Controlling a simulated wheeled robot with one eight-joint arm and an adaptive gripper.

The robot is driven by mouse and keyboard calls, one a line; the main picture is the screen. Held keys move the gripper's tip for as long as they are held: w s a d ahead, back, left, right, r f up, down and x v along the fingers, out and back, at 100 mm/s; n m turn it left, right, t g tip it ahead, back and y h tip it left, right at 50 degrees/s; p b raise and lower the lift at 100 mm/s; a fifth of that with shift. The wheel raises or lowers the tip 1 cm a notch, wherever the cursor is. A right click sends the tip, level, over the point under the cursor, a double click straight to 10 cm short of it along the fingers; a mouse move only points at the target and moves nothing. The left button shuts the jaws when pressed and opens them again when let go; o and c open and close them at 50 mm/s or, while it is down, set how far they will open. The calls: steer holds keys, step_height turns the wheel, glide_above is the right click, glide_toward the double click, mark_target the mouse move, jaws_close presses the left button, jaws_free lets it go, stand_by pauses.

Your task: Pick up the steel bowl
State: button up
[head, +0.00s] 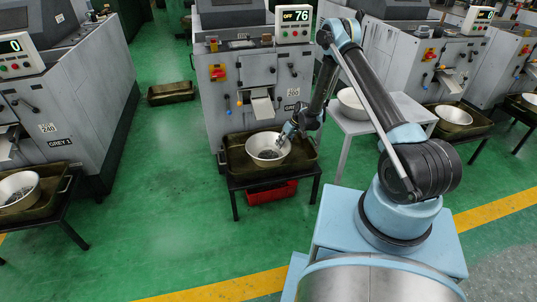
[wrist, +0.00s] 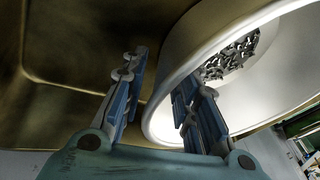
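The steel bowl (head: 262,157) sits in a brown tray (head: 236,172) on a dark stand in front of the middle machine. It holds small dark metal parts, which also show inside the bowl (wrist: 270,84) in the wrist view. My gripper (head: 281,143) is at the bowl's right rim, pointing down. In the wrist view my gripper (wrist: 161,76) has its fingers apart. The left finger is outside the bowl over the tray (wrist: 60,35), and the right finger overlaps the bowl's inside. The rim shows between them; contact cannot be told.
A white table (head: 408,106) with another bowl (head: 352,101) stands right of the stand. A red bin (head: 270,193) is under the stand. More bowls in trays stand at left (head: 18,188) and right (head: 453,116). Green floor left of the stand is free.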

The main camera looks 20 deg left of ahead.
steer(key=shift+a+f, duration=0.2)
steer(key=shift+f, duration=0.2)
jaws_close()
steer(key=shift+r, duration=0.1)
